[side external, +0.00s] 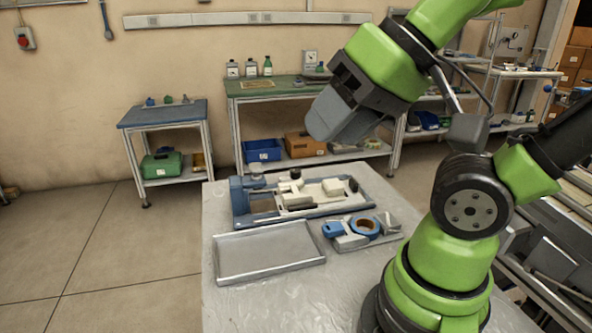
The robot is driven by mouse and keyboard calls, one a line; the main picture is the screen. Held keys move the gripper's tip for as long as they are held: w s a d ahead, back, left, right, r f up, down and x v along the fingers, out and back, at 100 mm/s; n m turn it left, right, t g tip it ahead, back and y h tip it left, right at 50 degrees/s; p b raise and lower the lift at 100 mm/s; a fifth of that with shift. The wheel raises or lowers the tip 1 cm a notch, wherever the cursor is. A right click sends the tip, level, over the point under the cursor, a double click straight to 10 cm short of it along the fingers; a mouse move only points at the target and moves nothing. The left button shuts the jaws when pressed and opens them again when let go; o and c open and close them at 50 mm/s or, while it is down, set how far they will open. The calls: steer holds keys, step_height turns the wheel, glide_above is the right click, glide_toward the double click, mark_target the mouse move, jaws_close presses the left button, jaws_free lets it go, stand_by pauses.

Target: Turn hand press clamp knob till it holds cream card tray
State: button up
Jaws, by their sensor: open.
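The hand press (247,217) is a blue-grey frame lying on the work table. A cream piece (328,190), which looks like the card tray, sits in its right part. Dark knobs stand on the press, one at the back middle (296,174) and one at the right (352,185); I cannot tell which is the clamp knob or whether it presses on the cream piece. My gripper (322,128) is open, above and behind the press, apart from it in the picture. Its fingertips are small and hard to make out. I see nothing held in it.
An empty grey tray (268,256) lies at the table's front left. A tape dispenser with a blue-rimmed reel (364,226) is right of it, in front of the press. The near table surface (300,300) is bare. A green-topped bench (270,88) stands behind.

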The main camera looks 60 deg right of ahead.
steer(key=shift+o, duration=1)
steer(key=shift+w, duration=0.15)
steer(key=g+h, duration=0.3)
steer(key=h, duration=0.1)
glide_above(296, 170)
steer(key=s+a, duration=0.2)
steer(key=s, duration=0.2)
step_height(296, 170, down, 18)
steer(key=shift+m, duration=0.4)
steer(key=x, duration=1)
steer(key=shift+w, duration=0.15)
steer(key=c, duration=0.9)
